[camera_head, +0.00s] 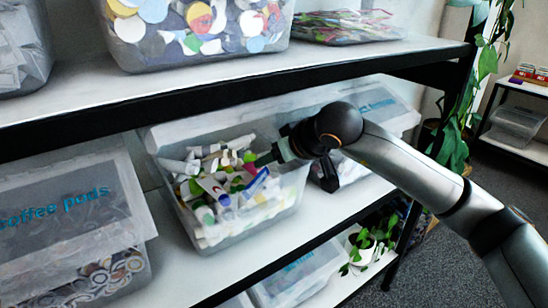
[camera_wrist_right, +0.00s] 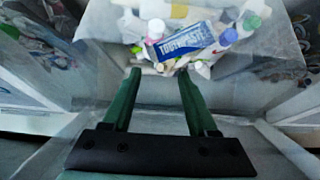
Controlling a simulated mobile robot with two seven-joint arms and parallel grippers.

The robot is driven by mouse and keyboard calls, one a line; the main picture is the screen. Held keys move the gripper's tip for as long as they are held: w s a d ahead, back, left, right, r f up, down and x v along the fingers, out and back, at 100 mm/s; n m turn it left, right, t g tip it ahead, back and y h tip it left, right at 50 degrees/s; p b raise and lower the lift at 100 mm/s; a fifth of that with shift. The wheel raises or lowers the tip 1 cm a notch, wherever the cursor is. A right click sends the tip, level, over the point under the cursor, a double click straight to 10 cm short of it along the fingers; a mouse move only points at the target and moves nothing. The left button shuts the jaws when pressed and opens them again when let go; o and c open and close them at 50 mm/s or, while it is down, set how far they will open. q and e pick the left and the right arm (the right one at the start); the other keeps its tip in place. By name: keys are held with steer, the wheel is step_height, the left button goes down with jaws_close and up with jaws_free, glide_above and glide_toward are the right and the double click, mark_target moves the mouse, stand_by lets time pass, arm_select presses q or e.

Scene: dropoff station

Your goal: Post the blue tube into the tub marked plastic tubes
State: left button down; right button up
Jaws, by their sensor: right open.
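A blue tube (camera_head: 257,181) lies tilted on top of the pile in a clear tub (camera_head: 287,197) full of mostly white tubes and bottles. No label is readable on this tub. In the right wrist view a blue tube (camera_wrist_right: 188,42) printed "TOOTHPASTE" lies on the pile, just beyond my fingertips. My right gripper (camera_head: 262,159) reaches in from the right over the tub. Its two green fingers (camera_wrist_right: 159,74) are apart with nothing between them. My left gripper is in neither view.
A tub marked coffee pods (camera_head: 75,270) stands to the left on the same shelf (camera_head: 330,205). A lidded tub (camera_head: 385,108) stands to the right, partly behind my arm. The upper shelf's dark edge (camera_head: 240,90) runs close above my gripper. A plant (camera_head: 455,145) hangs at the right.

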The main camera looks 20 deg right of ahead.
steer(key=v, duration=1.2)
steer(key=shift+s+r, duration=0.2)
steer(key=shift+d, duration=0.1)
